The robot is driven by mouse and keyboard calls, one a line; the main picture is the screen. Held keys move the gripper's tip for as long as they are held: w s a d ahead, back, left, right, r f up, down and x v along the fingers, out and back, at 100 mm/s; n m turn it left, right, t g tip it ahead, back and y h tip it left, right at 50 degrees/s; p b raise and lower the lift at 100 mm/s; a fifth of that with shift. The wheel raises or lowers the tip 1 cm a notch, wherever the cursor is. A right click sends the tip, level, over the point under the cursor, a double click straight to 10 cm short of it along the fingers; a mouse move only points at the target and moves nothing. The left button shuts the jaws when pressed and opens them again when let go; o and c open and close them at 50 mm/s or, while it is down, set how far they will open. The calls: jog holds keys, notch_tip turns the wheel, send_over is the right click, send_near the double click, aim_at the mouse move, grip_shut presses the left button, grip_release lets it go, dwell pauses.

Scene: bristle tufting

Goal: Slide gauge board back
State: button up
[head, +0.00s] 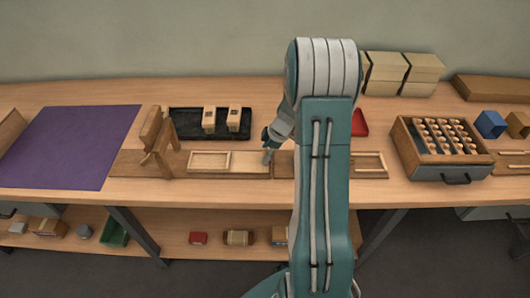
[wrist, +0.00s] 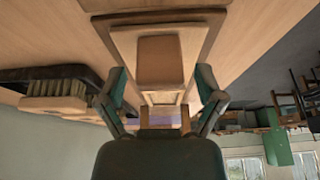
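A long dark wooden base board (head: 230,174) lies along the bench. A pale board with a shallow framed recess (head: 209,160) lies on it; I cannot tell for certain which piece is the gauge board. My gripper (head: 267,156) is over the right end of the pale board, partly hidden by my arm. In the wrist view my gripper (wrist: 163,92) has its two teal fingers wide apart with nothing pinched. Between and beyond them show a dark-edged board (wrist: 216,27), a pale board (wrist: 122,42) and a brown block (wrist: 165,60) on it.
An upright wooden stand (head: 157,140) is left of the pale board. A black tray (head: 185,132) with two brush blocks lies behind. A purple mat (head: 72,147) is at left. A wooden box of pegs (head: 427,162) stands at right, with small blue (head: 490,124) and brown blocks.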

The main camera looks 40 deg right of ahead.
jog(key=shift+r, duration=0.15)
jog(key=v, duration=1.1)
jog(key=shift+d+r, duration=0.2)
jog(key=shift+r, duration=0.1)
jog(key=s+a+r+m+h, duration=0.1)
jog(key=s+a+r+m, duration=0.1)
jog(key=s+a+r, duration=0.4)
jog(key=s+a+r+m+t+h, duration=0.1)
jog(key=a+r+m, duration=0.25)
jog(key=a, duration=0.45)
jog(key=s+a+r+m+h, duration=0.1)
jog(key=s+a+r+m, duration=0.1)
jog(key=s+a+r, duration=0.4)
jog(key=s+a+m+t, duration=0.2)
jog(key=s+a+m, duration=0.1)
jog(key=s+a, duration=0.2)
jog(key=shift+s+a+h, duration=0.2)
jog(key=shift+a+h, duration=0.1)
